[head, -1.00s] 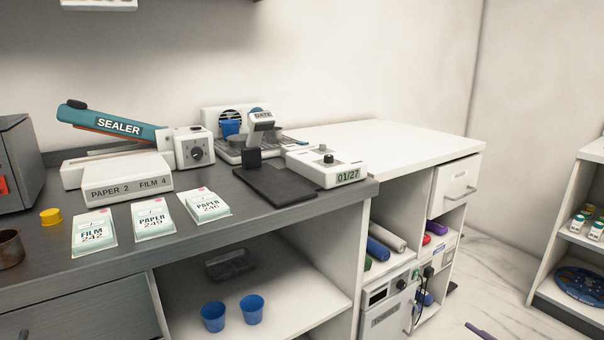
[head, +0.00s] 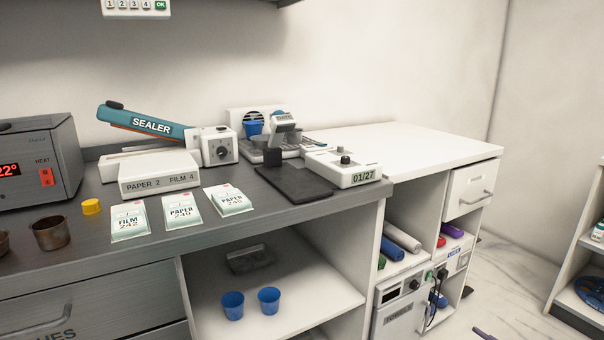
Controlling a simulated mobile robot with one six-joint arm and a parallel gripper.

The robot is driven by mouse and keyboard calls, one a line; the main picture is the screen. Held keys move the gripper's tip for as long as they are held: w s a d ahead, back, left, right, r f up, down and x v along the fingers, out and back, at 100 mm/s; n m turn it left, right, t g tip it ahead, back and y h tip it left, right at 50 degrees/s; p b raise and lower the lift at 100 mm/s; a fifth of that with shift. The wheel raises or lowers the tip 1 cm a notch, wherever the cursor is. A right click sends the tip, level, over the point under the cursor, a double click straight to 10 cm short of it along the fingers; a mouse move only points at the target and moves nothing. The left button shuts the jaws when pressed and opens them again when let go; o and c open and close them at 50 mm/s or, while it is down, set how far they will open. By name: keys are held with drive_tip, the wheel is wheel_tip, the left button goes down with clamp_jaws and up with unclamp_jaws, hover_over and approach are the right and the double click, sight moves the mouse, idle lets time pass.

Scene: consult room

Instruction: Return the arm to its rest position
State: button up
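My arm and gripper do not show in the head view. The dark counter (head: 290,212) carries the sealer (head: 150,125), whose teal lever is raised. Three pouches lie flat in a row in front of it: a film pouch (head: 130,222), a paper pouch (head: 181,210) and another paper pouch (head: 228,200). A white box (head: 343,168) reading 01/27 sits right of the pad.
A grey heater (head: 45,150) and a brown cup (head: 51,233) stand at the left. A yellow cap (head: 91,207) lies nearby. Two blue cups (head: 269,300) stand on the open shelf below. The white countertop (head: 400,144) is bare. A shelf unit (head: 585,290) stands far right.

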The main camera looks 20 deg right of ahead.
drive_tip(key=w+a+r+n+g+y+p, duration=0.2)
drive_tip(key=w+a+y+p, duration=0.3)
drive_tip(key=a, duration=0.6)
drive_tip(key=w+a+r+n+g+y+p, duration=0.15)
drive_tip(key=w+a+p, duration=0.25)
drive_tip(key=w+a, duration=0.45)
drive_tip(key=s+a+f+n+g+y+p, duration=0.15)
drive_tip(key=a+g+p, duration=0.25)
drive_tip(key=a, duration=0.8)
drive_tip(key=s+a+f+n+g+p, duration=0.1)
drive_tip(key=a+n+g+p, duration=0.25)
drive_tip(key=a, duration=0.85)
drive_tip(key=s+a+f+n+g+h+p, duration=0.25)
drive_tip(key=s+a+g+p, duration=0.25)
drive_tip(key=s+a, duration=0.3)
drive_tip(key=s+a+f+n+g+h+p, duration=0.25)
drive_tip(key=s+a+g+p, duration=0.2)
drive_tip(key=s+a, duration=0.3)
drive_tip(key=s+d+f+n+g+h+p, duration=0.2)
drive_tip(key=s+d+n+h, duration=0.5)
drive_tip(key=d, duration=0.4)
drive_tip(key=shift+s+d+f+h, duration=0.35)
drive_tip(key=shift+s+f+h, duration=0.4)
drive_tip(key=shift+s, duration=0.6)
